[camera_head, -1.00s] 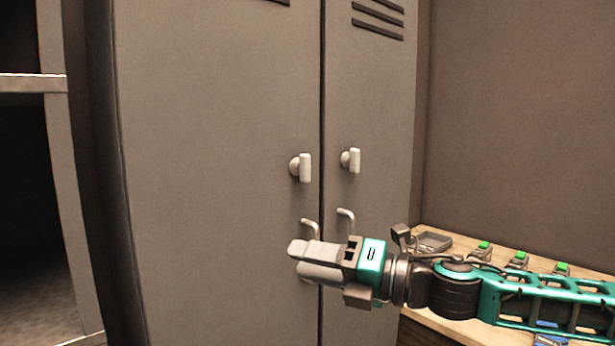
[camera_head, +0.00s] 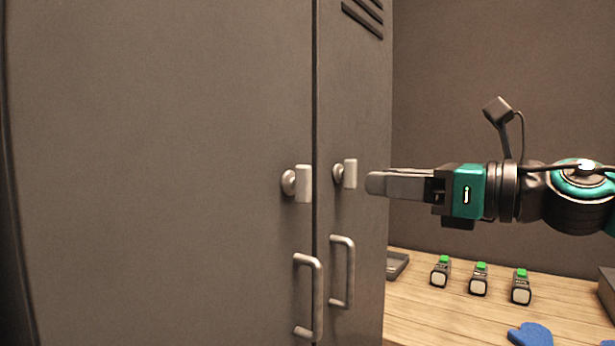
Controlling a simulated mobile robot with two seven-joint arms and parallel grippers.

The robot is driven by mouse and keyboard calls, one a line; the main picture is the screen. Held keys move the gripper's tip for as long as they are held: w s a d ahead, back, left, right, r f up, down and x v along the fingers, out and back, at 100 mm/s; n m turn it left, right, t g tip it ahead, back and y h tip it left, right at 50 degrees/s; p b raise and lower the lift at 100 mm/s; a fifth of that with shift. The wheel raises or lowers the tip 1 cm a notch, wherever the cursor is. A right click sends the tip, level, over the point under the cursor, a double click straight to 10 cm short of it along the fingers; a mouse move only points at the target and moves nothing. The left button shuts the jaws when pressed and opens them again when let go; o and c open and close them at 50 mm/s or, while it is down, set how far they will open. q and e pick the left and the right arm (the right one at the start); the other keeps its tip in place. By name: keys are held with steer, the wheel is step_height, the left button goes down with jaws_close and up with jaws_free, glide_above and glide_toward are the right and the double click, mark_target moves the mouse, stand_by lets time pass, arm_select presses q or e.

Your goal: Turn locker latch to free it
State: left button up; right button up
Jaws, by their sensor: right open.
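The grey locker (camera_head: 160,180) has two doors, each with a pale latch above a bar handle. The left door's latch (camera_head: 302,184) and the right door's latch (camera_head: 350,173) both have their grips upright. My right gripper (camera_head: 372,184) comes in from the right, level with the right door's latch and just right of it, apart from it in the picture. It is open and holds nothing; one finger largely covers the other from this side. My left gripper is not in view.
The left handle (camera_head: 318,300) and right handle (camera_head: 349,272) stand out below the latches. The wall behind is bare.

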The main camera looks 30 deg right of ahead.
mark_target(311, 175)
steer(key=p+x, duration=0.6)
steer(key=x, duration=0.4)
steer(key=shift+s+r, duration=0.1)
steer(key=shift+r, duration=0.05)
steer(key=shift+w+a+p, duration=0.25)
steer(key=shift+w+p, duration=0.2)
steer(key=shift+w+a+p, duration=0.15)
steer(key=shift+w+p, duration=0.2)
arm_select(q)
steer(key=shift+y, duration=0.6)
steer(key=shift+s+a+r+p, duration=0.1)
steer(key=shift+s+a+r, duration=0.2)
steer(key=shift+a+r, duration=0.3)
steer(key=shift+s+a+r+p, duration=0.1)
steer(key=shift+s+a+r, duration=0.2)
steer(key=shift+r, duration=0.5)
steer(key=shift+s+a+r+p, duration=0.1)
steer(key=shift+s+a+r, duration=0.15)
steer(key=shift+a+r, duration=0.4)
arm_select(e)
steer(key=shift+w, duration=0.35)
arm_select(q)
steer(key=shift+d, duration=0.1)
arm_select(e)
steer(key=shift+c, duration=0.2)
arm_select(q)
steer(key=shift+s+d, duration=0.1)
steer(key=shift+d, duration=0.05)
arm_select(e)
jaws_close()
